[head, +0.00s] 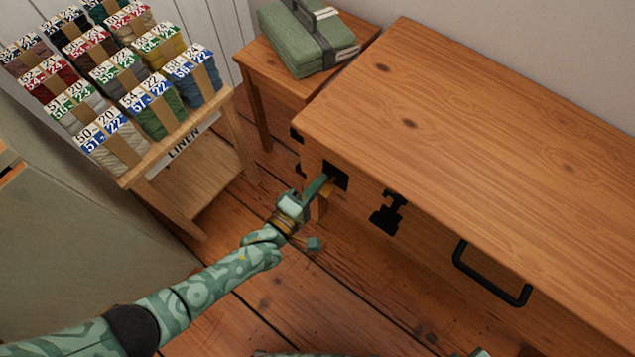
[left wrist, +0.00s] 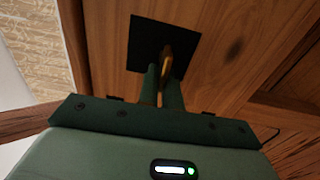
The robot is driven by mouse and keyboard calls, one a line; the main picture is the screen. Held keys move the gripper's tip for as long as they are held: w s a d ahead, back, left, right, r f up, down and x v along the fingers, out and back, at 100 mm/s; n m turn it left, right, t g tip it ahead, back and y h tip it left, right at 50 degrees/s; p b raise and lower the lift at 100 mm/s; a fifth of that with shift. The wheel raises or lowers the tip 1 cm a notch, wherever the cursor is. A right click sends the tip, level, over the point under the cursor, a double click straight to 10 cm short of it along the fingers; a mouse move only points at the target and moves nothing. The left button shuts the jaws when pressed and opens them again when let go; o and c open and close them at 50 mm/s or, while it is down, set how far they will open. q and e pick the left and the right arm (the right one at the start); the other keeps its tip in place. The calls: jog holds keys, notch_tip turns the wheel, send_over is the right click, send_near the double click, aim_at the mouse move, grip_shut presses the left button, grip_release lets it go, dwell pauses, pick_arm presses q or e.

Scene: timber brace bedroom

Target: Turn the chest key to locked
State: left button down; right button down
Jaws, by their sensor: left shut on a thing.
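The wooden chest (head: 470,150) fills the right of the head view. A square black lock plate (head: 340,171) is on its front near the left end, and it also shows in the left wrist view (left wrist: 147,42). A brass key (left wrist: 165,64) stands out from the plate, seen nearly edge-on and slightly tilted. My left gripper (head: 328,181) is at the plate, and in the left wrist view its two dark green fingers (left wrist: 164,85) are shut on the key. The fingers hide part of the key, and in the head view I cannot make the key out.
A black latch (head: 387,212) and a black handle (head: 492,275) are on the chest's front. A side table (head: 262,60) with a green case (head: 306,40) stands behind. A rack labelled linen (head: 185,145) holds several bundles at the left. The wooden floor before the chest looks clear.

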pick_arm(q)
jog(key=shift+a+f, duration=0.1)
jog(key=shift+f, duration=0.05)
jog(key=c, duration=1.6)
grip_release()
pick_arm(e)
jog(key=shift+a, duration=0.1)
jog(key=shift+f, duration=0.1)
